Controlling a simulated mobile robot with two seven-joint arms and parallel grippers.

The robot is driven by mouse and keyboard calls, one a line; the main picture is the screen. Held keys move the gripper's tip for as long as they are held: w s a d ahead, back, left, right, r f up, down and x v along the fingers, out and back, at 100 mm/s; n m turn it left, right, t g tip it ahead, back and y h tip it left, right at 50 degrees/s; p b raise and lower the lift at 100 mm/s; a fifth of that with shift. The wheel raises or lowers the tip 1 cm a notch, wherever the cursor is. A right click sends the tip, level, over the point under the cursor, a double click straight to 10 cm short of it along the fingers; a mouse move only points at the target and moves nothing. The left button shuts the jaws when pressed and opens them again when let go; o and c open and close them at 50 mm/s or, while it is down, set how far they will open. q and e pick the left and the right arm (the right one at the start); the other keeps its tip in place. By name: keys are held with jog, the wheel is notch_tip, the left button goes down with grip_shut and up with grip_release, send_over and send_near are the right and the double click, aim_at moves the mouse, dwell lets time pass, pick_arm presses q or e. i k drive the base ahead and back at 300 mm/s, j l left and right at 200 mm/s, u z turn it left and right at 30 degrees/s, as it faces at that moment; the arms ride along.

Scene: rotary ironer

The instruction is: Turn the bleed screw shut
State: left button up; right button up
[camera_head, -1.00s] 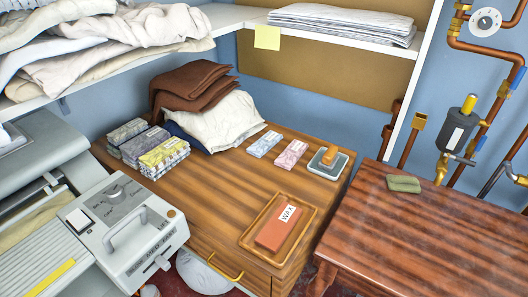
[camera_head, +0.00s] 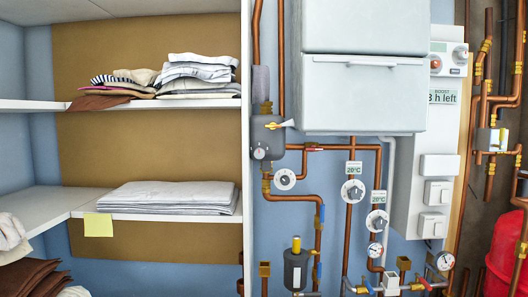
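I cannot make out for sure which part is the bleed screw. A dark grey cylinder (camera_head: 296,268) with a brass-yellow top (camera_head: 296,244) sits on the pipework at the lower middle; its lower end is near the picture's bottom edge. A grey pump-like body (camera_head: 267,138) with a yellow-and-white lever (camera_head: 279,125) is higher on the left pipe. A brass fitting (camera_head: 264,269) tops a pipe left of the cylinder. Neither of my grippers is in view.
A white boiler (camera_head: 363,95) hangs above copper pipes with dials (camera_head: 353,190) and gauges (camera_head: 375,250). A white control panel (camera_head: 438,165) is to its right, and a red tank (camera_head: 504,258) at far right. Shelves with folded linen (camera_head: 168,196) fill the left.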

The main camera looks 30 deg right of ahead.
aim_at(272, 125)
jog(key=z, duration=1.05)
